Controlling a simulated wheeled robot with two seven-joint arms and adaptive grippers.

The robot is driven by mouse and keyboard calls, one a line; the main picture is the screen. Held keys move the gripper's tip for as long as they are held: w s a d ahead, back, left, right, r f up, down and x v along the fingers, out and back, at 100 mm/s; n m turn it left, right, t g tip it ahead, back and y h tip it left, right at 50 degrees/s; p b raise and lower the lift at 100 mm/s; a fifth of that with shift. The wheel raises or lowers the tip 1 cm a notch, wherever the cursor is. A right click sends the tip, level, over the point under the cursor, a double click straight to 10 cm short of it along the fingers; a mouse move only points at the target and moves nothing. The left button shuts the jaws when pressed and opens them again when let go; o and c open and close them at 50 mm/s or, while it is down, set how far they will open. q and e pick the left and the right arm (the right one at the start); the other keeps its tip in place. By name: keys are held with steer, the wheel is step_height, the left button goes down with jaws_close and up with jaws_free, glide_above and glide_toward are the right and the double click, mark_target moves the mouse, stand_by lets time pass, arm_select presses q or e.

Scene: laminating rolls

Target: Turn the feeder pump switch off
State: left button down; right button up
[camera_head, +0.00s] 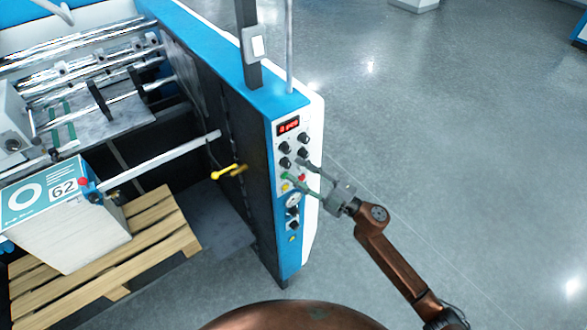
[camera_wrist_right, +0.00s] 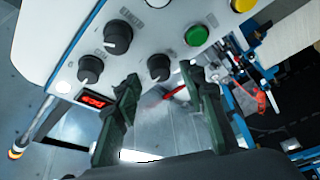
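The control panel (camera_head: 280,205) is on the end of the blue and white machine. It carries several black knobs (camera_head: 284,147), a red display (camera_head: 288,126), a green button (camera_head: 284,176) and a lower black knob (camera_head: 293,224). Labels are too small to read, so I cannot tell which one is the feeder pump switch. My right gripper (camera_head: 301,173) is open in front of the panel. In the right wrist view its dark green fingers (camera_wrist_right: 163,100) are apart with a black knob (camera_wrist_right: 158,67) just beyond them. Whether they touch it is unclear. My left gripper is out of view.
A grey post (camera_head: 248,45) with a white box rises from the machine's top. A yellow handle (camera_head: 226,173) sticks out on the left side. A paper stack (camera_head: 75,230) stands on a wooden pallet (camera_head: 150,245). Grey floor (camera_head: 450,150) is open on the right.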

steer(key=v, duration=0.9)
steer(key=shift+s+d, duration=0.25)
